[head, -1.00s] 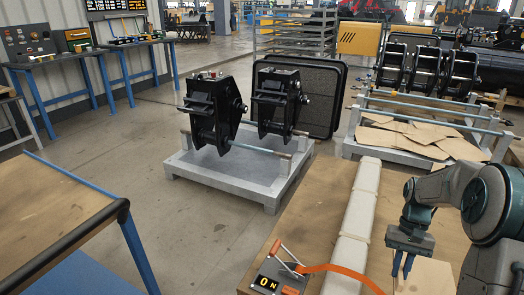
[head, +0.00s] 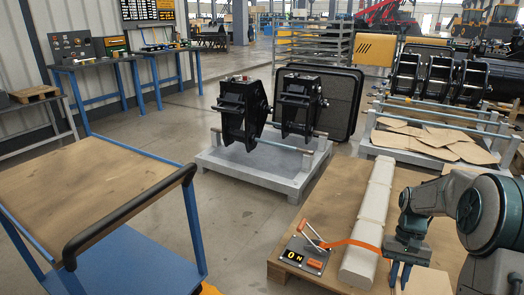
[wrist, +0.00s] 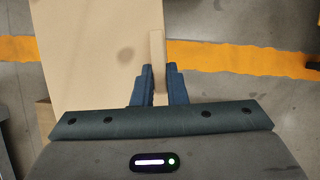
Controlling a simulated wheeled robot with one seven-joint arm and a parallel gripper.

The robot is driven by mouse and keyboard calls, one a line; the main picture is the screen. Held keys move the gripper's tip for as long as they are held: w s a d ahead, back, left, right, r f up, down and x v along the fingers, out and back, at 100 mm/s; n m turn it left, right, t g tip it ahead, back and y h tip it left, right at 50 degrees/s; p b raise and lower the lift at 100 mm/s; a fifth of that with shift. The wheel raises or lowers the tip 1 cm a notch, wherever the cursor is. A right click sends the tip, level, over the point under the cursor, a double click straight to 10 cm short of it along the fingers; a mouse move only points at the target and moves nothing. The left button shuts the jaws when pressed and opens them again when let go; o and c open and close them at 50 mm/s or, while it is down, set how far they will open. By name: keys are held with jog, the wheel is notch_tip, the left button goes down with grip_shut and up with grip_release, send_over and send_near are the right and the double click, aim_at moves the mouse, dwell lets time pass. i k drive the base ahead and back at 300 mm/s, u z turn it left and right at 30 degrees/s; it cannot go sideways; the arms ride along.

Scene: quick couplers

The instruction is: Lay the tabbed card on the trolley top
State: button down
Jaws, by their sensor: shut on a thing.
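The tabbed card (wrist: 90,60) is a flat tan sheet with a light strip-like tab (wrist: 157,48). In the wrist view my gripper (wrist: 155,88) is shut on the tab, with a blue finger on either side. In the head view my gripper (head: 401,276) is at the lower right, and part of the card (head: 428,282) shows beside its fingers; the rest is cut off or hidden. The trolley top (head: 95,190) is a bare brown board on a blue frame at the left, well away from my gripper.
A black handle (head: 130,215) rises along the trolley's near right edge. A grey stand (head: 265,170) with black couplers is behind. Open floor lies beyond the trolley.

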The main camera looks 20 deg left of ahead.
aim_at(94, 186)
jog(key=u, duration=1.35)
